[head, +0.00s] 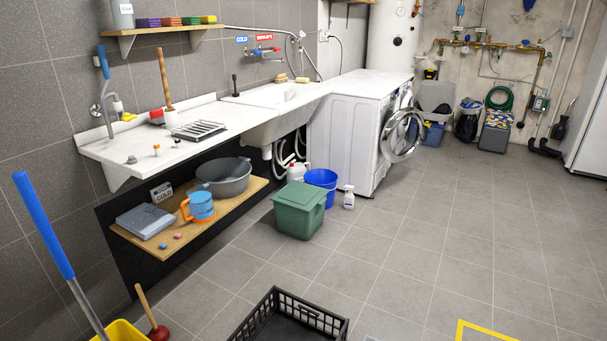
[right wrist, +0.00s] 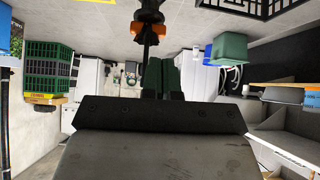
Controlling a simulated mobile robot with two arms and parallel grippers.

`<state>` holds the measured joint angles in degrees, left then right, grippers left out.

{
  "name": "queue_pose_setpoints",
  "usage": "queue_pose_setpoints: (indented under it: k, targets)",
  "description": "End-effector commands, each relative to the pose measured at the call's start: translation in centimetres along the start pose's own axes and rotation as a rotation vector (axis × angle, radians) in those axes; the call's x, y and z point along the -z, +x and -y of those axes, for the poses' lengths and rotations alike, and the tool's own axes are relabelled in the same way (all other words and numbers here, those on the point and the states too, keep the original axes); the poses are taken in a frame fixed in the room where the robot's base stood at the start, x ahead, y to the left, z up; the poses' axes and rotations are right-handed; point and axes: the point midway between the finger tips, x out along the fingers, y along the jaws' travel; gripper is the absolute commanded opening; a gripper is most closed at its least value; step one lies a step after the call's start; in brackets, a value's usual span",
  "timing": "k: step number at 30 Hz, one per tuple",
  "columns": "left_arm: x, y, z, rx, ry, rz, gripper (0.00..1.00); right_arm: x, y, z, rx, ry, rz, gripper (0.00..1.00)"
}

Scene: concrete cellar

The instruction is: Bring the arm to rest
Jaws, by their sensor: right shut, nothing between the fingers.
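My right gripper (right wrist: 162,64) shows in the right wrist view, at the middle above its dark mounting plate. Its two dark green fingers are together with nothing between them. Neither of my grippers shows in the head view, and my left gripper is in no view. The right wrist picture is upside down, with the floor at the top.
An orange and black object (right wrist: 148,25) I cannot identify is close beyond the fingers. A black crate (head: 258,318), yellow bucket (head: 122,330), green bin (head: 299,209) and blue bucket (head: 321,184) stand on the floor.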

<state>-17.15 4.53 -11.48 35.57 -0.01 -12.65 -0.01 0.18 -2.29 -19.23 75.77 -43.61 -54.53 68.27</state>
Motion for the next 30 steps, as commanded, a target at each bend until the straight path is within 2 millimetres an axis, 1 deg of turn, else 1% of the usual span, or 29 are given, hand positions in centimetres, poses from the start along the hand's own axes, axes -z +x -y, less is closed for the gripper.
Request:
queue_pose_setpoints:
  k: [1,2,5,6,8,9,11,12,14,15,18,21,24,30]
  targets:
    - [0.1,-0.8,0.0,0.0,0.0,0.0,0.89,-1.8,0.2,-1.0,0.003,-0.052,0.047,0.0]
    - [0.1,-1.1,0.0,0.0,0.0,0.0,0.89,-3.1,0.5,-1.6,0.011,-0.092,0.079,0.0]
    - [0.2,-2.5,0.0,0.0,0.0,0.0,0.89,-8.9,0.9,-4.4,0.06,-0.245,0.215,0.0]
    - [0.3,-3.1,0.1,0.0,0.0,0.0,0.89,-11.7,0.8,-6.0,0.085,-0.308,0.274,0.0]
    - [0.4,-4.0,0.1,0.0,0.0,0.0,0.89,-15.6,0.4,-8.5,0.129,-0.391,0.355,0.0]
    - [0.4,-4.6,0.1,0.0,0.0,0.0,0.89,-18.1,-0.1,-10.2,0.157,-0.441,0.404,0.0]
    - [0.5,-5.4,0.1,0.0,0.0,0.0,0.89,-21.6,-1.1,-13.0,0.198,-0.505,0.466,0.0]
    - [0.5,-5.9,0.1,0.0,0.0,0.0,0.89,-23.6,-1.9,-14.9,0.223,-0.54,0.502,0.0]
    - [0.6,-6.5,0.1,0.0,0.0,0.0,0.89,-26.4,-3.2,-17.5,0.254,-0.584,0.544,0.0]
    - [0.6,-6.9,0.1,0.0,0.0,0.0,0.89,-27.9,-4.1,-19.2,0.271,-0.608,0.565,0.0]
    - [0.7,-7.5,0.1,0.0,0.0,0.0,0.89,-30.6,-5.9,-22.5,0.298,-0.655,0.6,0.0]
    - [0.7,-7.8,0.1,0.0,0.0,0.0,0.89,-32.2,-7.1,-24.6,0.311,-0.682,0.615,0.0]
    - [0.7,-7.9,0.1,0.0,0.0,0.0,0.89,-32.8,-7.5,-25.5,0.316,-0.694,0.62,0.0]
    - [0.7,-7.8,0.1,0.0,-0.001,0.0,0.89,-33.0,-7.5,-25.6,0.318,-0.698,0.62,0.0]
